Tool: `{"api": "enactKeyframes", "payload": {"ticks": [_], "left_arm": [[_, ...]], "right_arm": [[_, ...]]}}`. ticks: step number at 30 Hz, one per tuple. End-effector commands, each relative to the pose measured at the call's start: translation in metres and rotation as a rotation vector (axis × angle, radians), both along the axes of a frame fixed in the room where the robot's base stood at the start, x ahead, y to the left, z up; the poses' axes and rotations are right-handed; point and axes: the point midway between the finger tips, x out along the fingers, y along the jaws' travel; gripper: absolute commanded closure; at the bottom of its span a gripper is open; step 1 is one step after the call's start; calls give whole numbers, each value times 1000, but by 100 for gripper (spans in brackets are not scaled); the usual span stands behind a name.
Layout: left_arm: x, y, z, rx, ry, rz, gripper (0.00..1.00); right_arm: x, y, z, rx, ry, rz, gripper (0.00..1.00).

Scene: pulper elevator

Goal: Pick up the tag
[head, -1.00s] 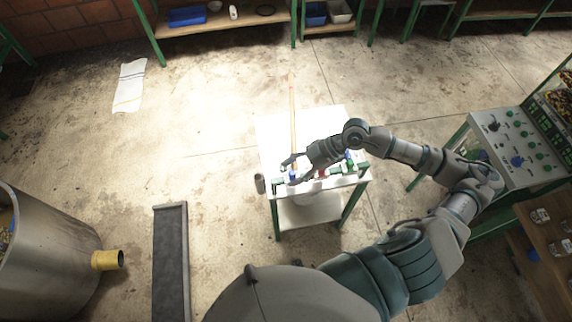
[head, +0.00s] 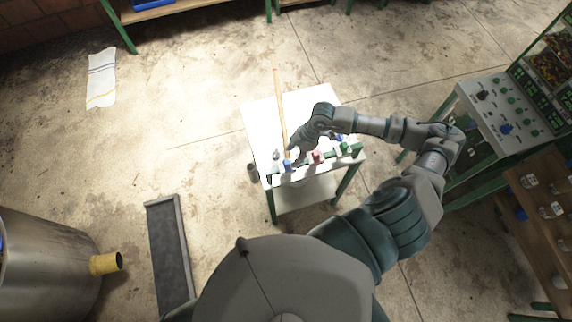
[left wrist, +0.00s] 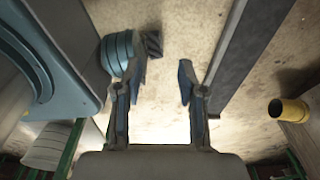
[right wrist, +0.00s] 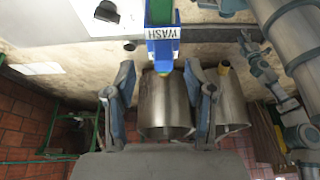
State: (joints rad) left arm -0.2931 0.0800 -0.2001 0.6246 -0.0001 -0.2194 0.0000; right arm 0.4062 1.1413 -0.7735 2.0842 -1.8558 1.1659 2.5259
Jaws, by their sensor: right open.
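A small white table (head: 258,118) bears a row of coloured tags along its near edge. A blue tag (head: 287,166) stands at the left of the row, a red tag (head: 318,156) in the middle and a green tag (head: 344,148) at the right. My right gripper (head: 294,150) is just above the blue tag. My left gripper (left wrist: 163,72) is open and empty in the left wrist view, away from the table.
A long stick (head: 280,105) lies on the table. A dark cylinder (head: 253,172) is at its left side. A dark trough (head: 168,250) and a steel vat (head: 45,270) with a yellow pipe are at left. A control panel (head: 505,115) stands at right. Floor between is clear.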

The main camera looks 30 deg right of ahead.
Motion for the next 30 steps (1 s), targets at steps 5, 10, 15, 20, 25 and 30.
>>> {"api": "enactKeyframes", "payload": {"ticks": [5,10,15,20,25,30], "left_arm": [[8,-1,7,-2,-12,0,60],[-7,0,8,0,9,0,60],[-13,1,8,1,19,0,60],[-12,0,8,2,17,0,60],[-10,0,8,1,14,0,60],[-7,0,8,1,11,0,60]], "right_arm": [[1,13,-16,4,3,2,46],[4,25,-39,2,2,0,46],[5,27,-46,1,0,0,46],[5,27,-46,1,1,0,51],[5,27,-45,1,1,0,89],[5,27,-45,1,1,0,90]]}}
